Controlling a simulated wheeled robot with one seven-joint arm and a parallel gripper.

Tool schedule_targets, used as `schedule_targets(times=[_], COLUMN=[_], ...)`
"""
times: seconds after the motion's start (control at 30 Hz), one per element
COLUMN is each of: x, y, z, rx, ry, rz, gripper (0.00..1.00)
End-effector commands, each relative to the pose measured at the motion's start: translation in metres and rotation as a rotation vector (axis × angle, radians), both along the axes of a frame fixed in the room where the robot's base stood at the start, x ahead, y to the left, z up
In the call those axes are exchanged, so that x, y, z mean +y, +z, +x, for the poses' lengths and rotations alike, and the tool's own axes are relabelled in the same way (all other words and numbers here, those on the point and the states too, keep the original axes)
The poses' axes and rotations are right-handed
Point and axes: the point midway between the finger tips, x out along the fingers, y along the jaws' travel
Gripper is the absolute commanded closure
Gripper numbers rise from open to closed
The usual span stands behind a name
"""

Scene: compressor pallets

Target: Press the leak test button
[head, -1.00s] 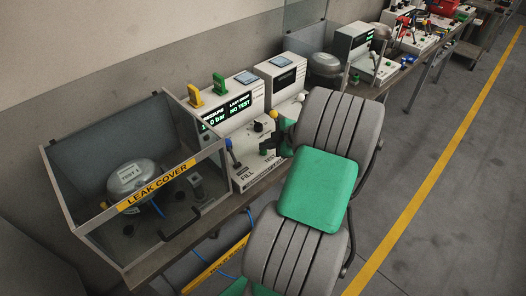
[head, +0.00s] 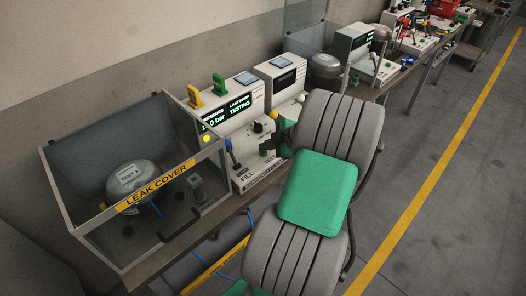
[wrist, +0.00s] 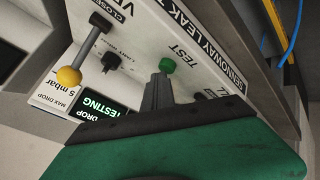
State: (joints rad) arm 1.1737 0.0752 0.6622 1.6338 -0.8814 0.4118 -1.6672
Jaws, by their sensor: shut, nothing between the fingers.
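The green test button (wrist: 166,65) stands beside the word TEST on the white leak test panel (wrist: 190,28) in the wrist view. My gripper (wrist: 160,79) is shut and empty, with its fingertips at the button; I cannot tell whether they still touch it. In the head view my gripper (head: 270,147) is low over the panel, and the button is hidden. The display (head: 238,108) reads TESTING; it also shows in the wrist view (wrist: 97,104). A yellow lamp (head: 206,139) glows near the cover.
The leak cover (head: 158,188) is a clear-walled box around a silver compressor (head: 131,177), left of the panel. A lever with a yellow knob (wrist: 68,77) stands near my gripper. More stations line the bench to the right. The floor (head: 440,200) is clear.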

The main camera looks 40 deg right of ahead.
Motion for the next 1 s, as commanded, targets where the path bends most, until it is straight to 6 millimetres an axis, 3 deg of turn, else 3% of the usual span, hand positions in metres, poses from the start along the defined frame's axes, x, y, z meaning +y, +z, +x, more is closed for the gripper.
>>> schedule_targets(times=[0.2, 0.57, 1.0], x=[0.000, 0.000, 0.000], y=[0.013, 0.016, 0.059], z=[0.000, 0.000, 0.000], rx=[0.000, -0.001, -0.002], ry=[0.000, 0.000, 0.000], rz=[0.000, -0.001, -0.001], gripper=[1.00, 1.00, 1.00])
